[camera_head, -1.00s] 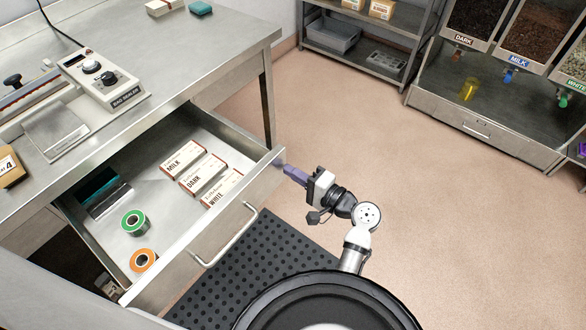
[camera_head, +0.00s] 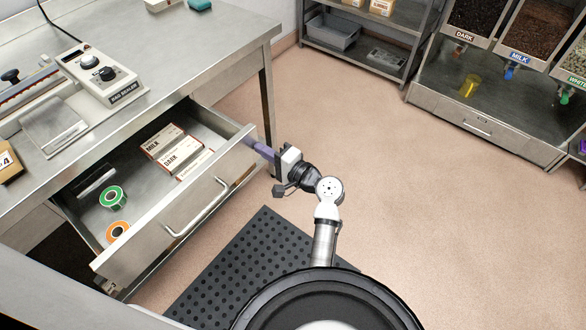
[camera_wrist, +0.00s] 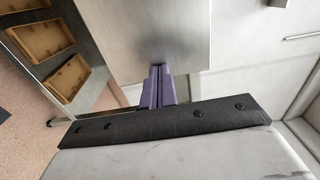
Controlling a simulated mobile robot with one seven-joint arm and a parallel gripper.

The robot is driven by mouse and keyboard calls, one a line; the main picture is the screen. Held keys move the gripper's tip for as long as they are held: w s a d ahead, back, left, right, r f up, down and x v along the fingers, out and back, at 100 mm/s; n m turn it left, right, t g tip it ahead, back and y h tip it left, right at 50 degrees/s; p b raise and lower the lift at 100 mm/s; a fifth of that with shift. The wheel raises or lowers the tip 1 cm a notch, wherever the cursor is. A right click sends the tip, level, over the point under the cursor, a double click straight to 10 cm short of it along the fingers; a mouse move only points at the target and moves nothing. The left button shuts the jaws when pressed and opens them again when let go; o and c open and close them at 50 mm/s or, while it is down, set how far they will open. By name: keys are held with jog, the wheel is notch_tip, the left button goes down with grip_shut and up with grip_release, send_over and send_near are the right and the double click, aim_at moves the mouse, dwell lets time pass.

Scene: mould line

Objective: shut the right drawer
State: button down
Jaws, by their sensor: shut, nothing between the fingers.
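The right drawer (camera_head: 212,214) is partly open under the steel bench, with a bar handle (camera_head: 198,208) on its front. Inside lie labelled boxes reading MILK and DARK (camera_head: 172,152), a green-rimmed roll (camera_head: 113,197) and an orange-rimmed roll (camera_head: 118,232). My gripper (camera_head: 252,146) is shut and empty, its purple fingers at the right end of the drawer front. In the wrist view the shut fingers (camera_wrist: 158,72) meet the edge of a steel panel (camera_wrist: 150,35), which seems to be the drawer front.
The bench top (camera_head: 180,60) holds a bag sealer (camera_head: 97,72) above the drawer. A perforated black mat (camera_head: 245,260) lies on the floor in front. A grey shelf rack (camera_head: 365,50) and a dispenser cabinet (camera_head: 490,125) stand at the back right. The floor between is clear.

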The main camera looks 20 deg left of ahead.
aim_at(201, 112)
jog(key=b+x, duration=0.5)
jog(key=x, duration=1.9)
jog(key=shift+f, duration=0.15)
jog(key=shift+a+r, duration=0.15)
jog(key=shift+r, duration=0.2)
